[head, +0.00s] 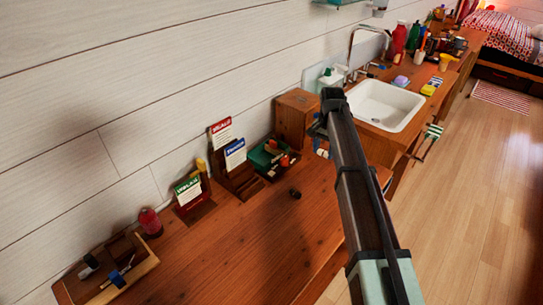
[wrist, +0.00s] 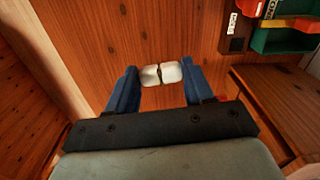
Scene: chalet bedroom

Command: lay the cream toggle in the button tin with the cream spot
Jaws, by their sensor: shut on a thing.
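My gripper (wrist: 161,76) is shut, with its blue fingers on either side of a pale, cream-white, two-part shape, taken as the cream toggle (wrist: 173,71). A narrow dark gap marks its middle, and I cannot tell where finger pads end and toggle begins. In the head view my gripper (head: 321,144) is near the wooden box, partly hidden by my arm. In the wrist view it is above brown wood. I cannot make out a button tin with a cream spot in either view.
A green bin (head: 268,156) with orange things and card holders (head: 238,176) stand along the wall. A wooden caddy (head: 140,268) is at bottom left, near a red bottle (head: 150,222). A sink (head: 384,104) is at right.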

